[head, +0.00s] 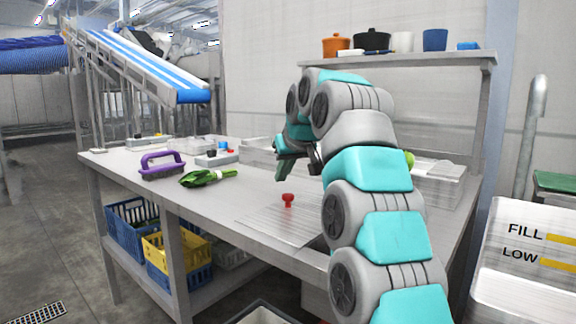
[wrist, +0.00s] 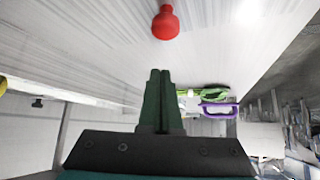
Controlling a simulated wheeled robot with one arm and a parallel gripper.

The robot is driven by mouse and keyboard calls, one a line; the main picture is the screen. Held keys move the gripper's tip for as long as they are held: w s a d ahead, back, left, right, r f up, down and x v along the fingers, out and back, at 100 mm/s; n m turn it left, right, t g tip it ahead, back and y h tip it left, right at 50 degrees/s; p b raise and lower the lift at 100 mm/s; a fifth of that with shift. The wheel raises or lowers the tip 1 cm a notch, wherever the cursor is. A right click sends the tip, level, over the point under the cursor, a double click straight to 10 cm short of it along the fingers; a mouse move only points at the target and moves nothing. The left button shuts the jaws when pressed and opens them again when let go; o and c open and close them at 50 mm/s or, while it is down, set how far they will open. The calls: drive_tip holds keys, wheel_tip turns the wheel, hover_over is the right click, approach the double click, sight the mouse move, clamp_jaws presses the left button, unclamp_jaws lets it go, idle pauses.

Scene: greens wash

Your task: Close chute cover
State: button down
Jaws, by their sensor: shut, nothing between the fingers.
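A flat, ribbed metal plate (head: 270,222), which looks like the chute cover, lies on the bench top. A red knob (head: 288,200) stands on it. The knob also shows at the top of the wrist view (wrist: 166,23). I cannot tell whether any opening lies under or beside the plate. My gripper (head: 281,174) is above the bench, behind and a little above the knob, and does not touch it. Its dark green fingers (wrist: 158,76) are together, with nothing between them. My arm hides part of the bench to the right of the plate.
A purple-handled brush (head: 162,165) and a bunch of greens (head: 207,177) lie left of the plate. Metal bins (head: 440,184) stand at the bench's right end. A shelf (head: 400,59) with pots is above. Blue and yellow crates (head: 178,254) sit below. Bench between greens and plate is clear.

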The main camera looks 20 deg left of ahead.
drive_tip(key=x, duration=0.2)
drive_tip(key=shift+w+a+f, duration=0.15)
drive_tip(key=shift+f, duration=0.2)
drive_tip(key=shift+s+d+r, duration=0.15)
drive_tip(key=shift+s+d, duration=0.2)
drive_tip(key=shift+s+d+f+b, duration=0.15)
drive_tip(key=shift+s+d+b, duration=0.1)
drive_tip(key=shift+s+d, duration=0.3)
drive_tip(key=shift+s+d+f+b, duration=0.15)
drive_tip(key=shift+s+d+b, duration=0.2)
drive_tip(key=shift+s, duration=0.3)
drive_tip(key=shift+d, duration=0.1)
drive_tip(key=shift+d, duration=0.1)
drive_tip(key=s+d+b, duration=0.1)
drive_tip(key=s+d, duration=0.2)
drive_tip(key=d, duration=0.4)
drive_tip(key=s+d+b, duration=0.1)
drive_tip(key=s+d, duration=0.2)
drive_tip(key=d, duration=0.4)
drive_tip(key=shift+d, duration=0.4)
drive_tip(key=shift+f, duration=0.15)
